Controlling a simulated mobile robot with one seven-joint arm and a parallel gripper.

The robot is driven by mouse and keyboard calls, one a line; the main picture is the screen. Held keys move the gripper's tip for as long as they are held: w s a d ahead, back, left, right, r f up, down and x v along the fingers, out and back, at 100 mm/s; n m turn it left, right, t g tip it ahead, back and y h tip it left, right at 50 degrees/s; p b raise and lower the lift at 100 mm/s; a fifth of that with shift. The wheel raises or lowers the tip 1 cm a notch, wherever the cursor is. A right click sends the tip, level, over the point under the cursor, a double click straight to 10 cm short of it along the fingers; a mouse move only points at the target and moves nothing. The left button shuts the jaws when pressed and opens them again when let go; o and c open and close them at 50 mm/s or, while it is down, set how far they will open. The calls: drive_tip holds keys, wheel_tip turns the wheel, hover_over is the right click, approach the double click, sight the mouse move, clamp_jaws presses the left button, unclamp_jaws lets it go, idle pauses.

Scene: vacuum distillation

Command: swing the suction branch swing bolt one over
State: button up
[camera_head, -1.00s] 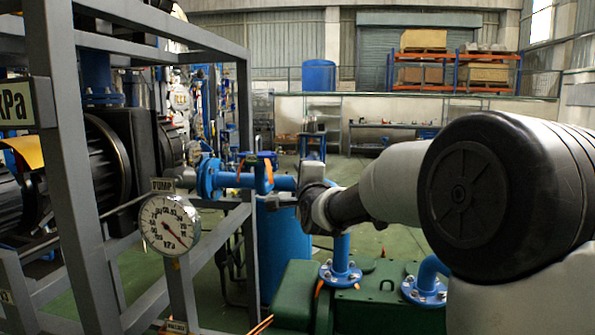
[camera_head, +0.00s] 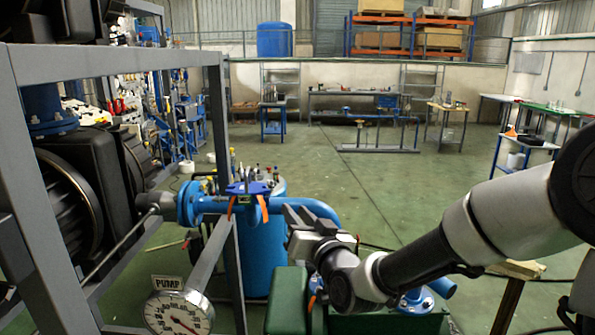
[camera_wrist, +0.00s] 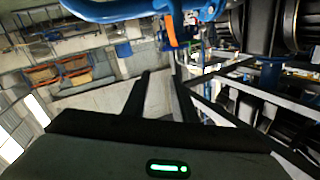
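The blue suction pipe (camera_head: 313,207) runs right from the frame, with a blue flanged joint (camera_head: 249,188) on it. Two orange swing bolts hang at this joint, a left one (camera_head: 230,207) and a right one (camera_head: 264,208); I cannot tell which is number one. My gripper (camera_head: 297,214) is to the right of the joint, close to the pipe in the picture. In the wrist view its two dark fingers (camera_wrist: 162,75) stand apart with nothing between them, so it is open. There, one orange bolt (camera_wrist: 170,30) hangs from the blue pipe (camera_wrist: 110,10) beyond the fingertips, apart from them.
A grey steel frame (camera_head: 115,62) with black pump bodies (camera_head: 70,195) stands at the left. A round pump gauge (camera_head: 179,314) is at the lower front. A blue drum (camera_head: 256,258) stands below the joint and a green housing (camera_head: 287,300) near my arm.

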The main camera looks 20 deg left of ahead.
sight(272, 183)
drive_tip(key=p+x, duration=0.3)
drive_tip(key=x, duration=1.4)
drive_tip(key=shift+a, duration=0.15)
clamp_jaws()
